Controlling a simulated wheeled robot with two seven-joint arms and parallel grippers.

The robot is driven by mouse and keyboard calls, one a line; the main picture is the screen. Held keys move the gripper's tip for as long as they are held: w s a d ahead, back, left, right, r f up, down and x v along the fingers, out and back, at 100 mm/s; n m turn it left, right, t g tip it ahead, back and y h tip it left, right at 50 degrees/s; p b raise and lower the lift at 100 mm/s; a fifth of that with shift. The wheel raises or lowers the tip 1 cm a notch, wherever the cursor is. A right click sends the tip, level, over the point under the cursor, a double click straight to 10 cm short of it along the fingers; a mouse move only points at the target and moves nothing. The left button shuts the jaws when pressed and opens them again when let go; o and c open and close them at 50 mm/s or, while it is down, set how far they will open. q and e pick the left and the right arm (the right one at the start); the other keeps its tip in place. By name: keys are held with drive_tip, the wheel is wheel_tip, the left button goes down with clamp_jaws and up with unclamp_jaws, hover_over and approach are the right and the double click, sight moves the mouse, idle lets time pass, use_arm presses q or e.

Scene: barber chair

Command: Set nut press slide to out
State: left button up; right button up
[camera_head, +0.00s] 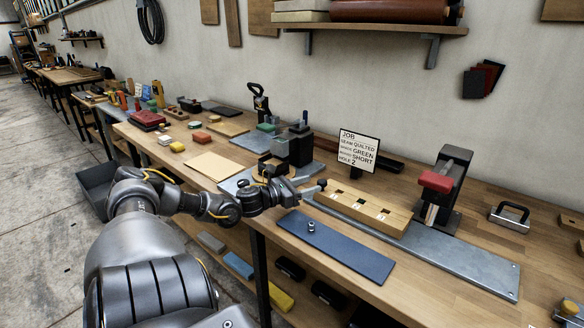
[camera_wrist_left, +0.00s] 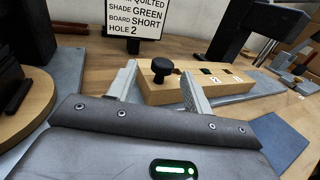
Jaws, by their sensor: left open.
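The nut press slide appears to be the wooden block (camera_head: 368,210) with numbered holes, lying on a long grey metal plate (camera_head: 465,262). A black knob (camera_head: 322,184) stands at its left end; in the wrist view the knob (camera_wrist_left: 161,68) shows between and beyond my fingertips. The block (camera_wrist_left: 160,94) also shows there. My left gripper (camera_head: 306,190) is open at that end, its fingers (camera_wrist_left: 160,82) on either side of the knob; I cannot tell if they touch anything. The press (camera_head: 447,190) with a red pad stands to the right of the block. My right gripper is not in view.
A job sign (camera_head: 358,150) stands behind the block, reading hole 2. A blue mat (camera_head: 340,248) with a small metal part (camera_head: 311,226) lies in front. A metal-handled block (camera_head: 510,217) stands at right. Tools and coloured blocks crowd the bench to the left.

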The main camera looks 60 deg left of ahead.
use_arm(q)
drive_tip(key=s, duration=0.1)
drive_tip(key=s+p, duration=0.1)
drive_tip(key=s, duration=0.1)
drive_tip(key=s+p, duration=0.1)
drive_tip(key=s, duration=0.1)
drive_tip(key=shift+a, duration=0.35)
drive_tip(key=shift+s, duration=0.35)
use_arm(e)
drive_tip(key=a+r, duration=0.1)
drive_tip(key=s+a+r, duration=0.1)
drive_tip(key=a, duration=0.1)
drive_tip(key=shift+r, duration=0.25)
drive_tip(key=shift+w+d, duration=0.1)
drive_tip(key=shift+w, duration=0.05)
